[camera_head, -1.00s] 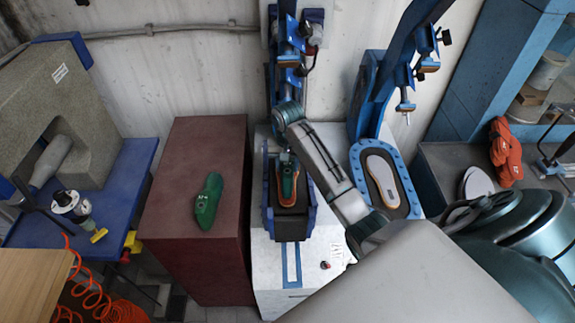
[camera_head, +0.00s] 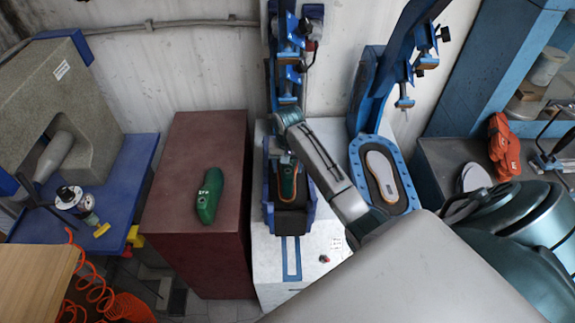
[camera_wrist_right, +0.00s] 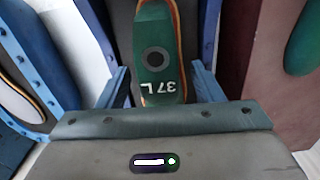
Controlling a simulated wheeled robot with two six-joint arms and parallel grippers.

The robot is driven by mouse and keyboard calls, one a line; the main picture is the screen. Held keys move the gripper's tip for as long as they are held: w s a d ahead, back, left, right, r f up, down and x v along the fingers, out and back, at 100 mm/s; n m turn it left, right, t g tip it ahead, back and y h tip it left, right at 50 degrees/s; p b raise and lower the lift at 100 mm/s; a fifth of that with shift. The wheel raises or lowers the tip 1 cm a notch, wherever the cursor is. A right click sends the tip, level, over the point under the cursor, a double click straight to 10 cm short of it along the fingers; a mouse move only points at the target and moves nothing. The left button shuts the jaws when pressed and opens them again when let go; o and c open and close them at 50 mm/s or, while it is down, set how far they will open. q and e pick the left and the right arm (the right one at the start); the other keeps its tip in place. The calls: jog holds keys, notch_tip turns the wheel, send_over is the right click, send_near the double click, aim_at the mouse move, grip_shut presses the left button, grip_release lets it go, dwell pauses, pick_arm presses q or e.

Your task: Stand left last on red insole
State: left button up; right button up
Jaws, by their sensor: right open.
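A green last (camera_head: 288,181) marked 37 L is on the red-orange-edged insole (camera_head: 296,186) in the middle blue-framed station. In the right wrist view the same last (camera_wrist_right: 160,57) shows its top hole, and the insole's edge (camera_wrist_right: 179,30) runs along it. My right gripper (camera_wrist_right: 158,70) is open, its two fingers apart on either side of the last's near end. Whether they touch it, I cannot tell. In the head view my right wrist hangs over the station and partly hides it. A second green last (camera_head: 210,195) lies on the dark red cabinet. My left gripper is out of view.
To the right, a blue-rimmed station (camera_head: 412,192) holds a pale sole (camera_head: 382,176). Blue clamp uprights (camera_head: 288,60) rise behind the middle station. A blue bench (camera_head: 120,165) stands at the left. The dark red cabinet (camera_head: 190,250) has bare top around its last.

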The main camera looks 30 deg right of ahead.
jog(key=shift+r, duration=0.5)
notch_tip(320, 180, up, 4)
jog(key=shift+r+b, duration=0.1)
jog(key=shift+b, duration=1)
notch_tip(320, 180, up, 2)
jog(key=shift+p, duration=0.65)
jog(key=shift+r, duration=0.5)
jog(key=shift+f, duration=0.1)
